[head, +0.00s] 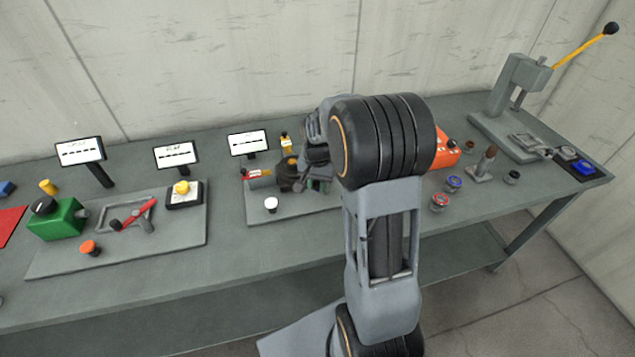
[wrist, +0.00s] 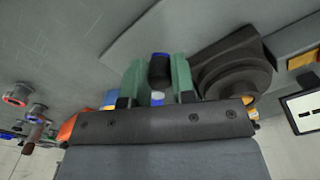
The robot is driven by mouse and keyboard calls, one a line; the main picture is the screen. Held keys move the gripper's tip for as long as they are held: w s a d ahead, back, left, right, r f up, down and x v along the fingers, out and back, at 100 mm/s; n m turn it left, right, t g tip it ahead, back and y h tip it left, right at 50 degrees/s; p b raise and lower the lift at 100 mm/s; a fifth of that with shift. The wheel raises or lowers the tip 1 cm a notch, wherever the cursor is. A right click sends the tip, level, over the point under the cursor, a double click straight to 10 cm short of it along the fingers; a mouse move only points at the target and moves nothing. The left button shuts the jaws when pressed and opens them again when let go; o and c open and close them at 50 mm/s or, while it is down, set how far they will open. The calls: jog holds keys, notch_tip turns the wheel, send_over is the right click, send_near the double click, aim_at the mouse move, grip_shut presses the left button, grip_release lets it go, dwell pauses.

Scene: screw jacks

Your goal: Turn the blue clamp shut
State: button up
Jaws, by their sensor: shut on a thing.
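My gripper (wrist: 157,82) has green fingers and is shut on a short dark cylinder with a blue end (wrist: 160,70), which I take to be the handle of the blue clamp. It sits between the two fingers, above the grey surface. In the head view, my gripper (head: 318,184) is low over the middle plate, largely hidden by my arm, and the blue-ended part cannot be made out there. A dark rounded body (wrist: 235,75) stands right beside the fingers in the wrist view; whether it joins the held part is unclear.
The middle plate (head: 290,212) carries a white knob (head: 271,204) and a red-handled part (head: 257,174). A sign (head: 248,143) stands behind. To the right are an orange box (head: 446,150), blue-ringed (head: 454,183) and red-ringed (head: 440,202) knobs, and a lever press (head: 515,100).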

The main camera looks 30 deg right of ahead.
jog(key=shift+d, duration=0.1)
jog(key=n, duration=0.2)
jog(key=s+d+n+b, duration=0.1)
jog(key=n, duration=0.1)
jog(key=shift+s+d, duration=0.15)
jog(key=shift+s, duration=0.05)
jog(key=d+n, duration=0.1)
jog(key=n, duration=0.1)
jog(key=d+n, duration=0.1)
jog(key=n, duration=0.1)
jog(key=shift+s+n, duration=0.3)
jog(key=shift+s, duration=0.1)
jog(key=d+n, duration=0.1)
jog(key=n, duration=0.1)
jog(key=d+n+b, duration=0.1)
jog(key=n, duration=0.1)
jog(key=shift+d+n, duration=0.1)
jog(key=shift+n, duration=0.2)
jog(key=shift+w+d+n, duration=0.2)
jog(key=shift+d+n, duration=0.35)
jog(key=shift+n, duration=0.6)
jog(key=shift+w+d+n, duration=0.2)
jog(key=shift+d+n, duration=0.3)
jog(key=shift+n, duration=0.65)
jog(key=shift+r, duration=0.1)
jog(key=o, duration=0.9)
notch_tip(320, 180, up, 14)
jog(key=shift+f+b, duration=0.15)
jog(key=shift+b, duration=0.15)
